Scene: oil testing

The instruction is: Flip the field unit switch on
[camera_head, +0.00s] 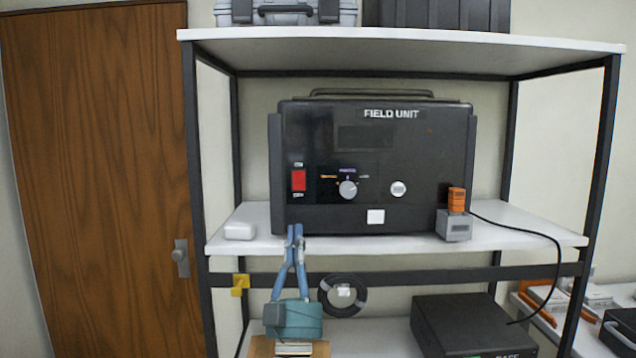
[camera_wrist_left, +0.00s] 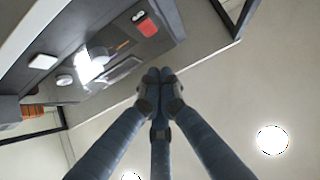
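The field unit (camera_head: 430,150) is a black case with a top handle, standing on the middle shelf. Its red rocker switch (camera_head: 298,180) is on the left of its front panel, with small labels above and below; I cannot tell which way it is tipped. My left gripper (camera_head: 295,232) has blue fingers pointing up, below and in front of the switch, apart from it in the picture. In the left wrist view its fingertips (camera_wrist_left: 160,76) are together and hold nothing visible. The switch shows there too (camera_wrist_left: 147,26), beyond the tips. My right gripper is not in view.
The panel also has a round knob (camera_head: 348,189) and a white button (camera_head: 398,188). A white box (camera_head: 240,231) and a grey block (camera_head: 454,226) with an orange part stand on the shelf (camera_head: 500,232). A cable coil (camera_head: 343,310) hangs below its edge.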

